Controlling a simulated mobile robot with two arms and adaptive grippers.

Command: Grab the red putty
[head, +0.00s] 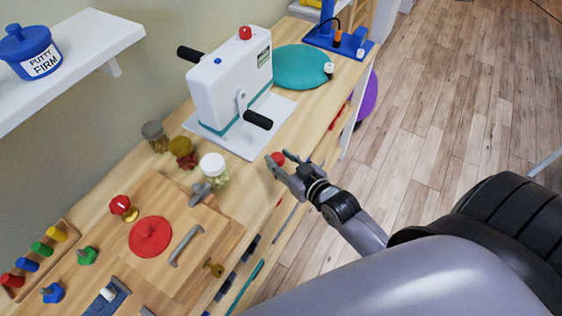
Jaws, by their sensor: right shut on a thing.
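The red putty (277,158) shows as a small round red lump between the fingertips of my right gripper. My right gripper (281,164) is shut on it, near the front edge of the wooden table (301,118). The fingers cover part of the lump. From this angle I cannot tell how far it is above the table. My left gripper is not in view.
A white-lidded jar (213,172) stands just left of my right gripper. Behind are a white hand-crank machine (222,92) and a teal disc (300,67). A wooden board (187,218) with knobs lies at left. A blue putty tub (29,52) sits on a shelf.

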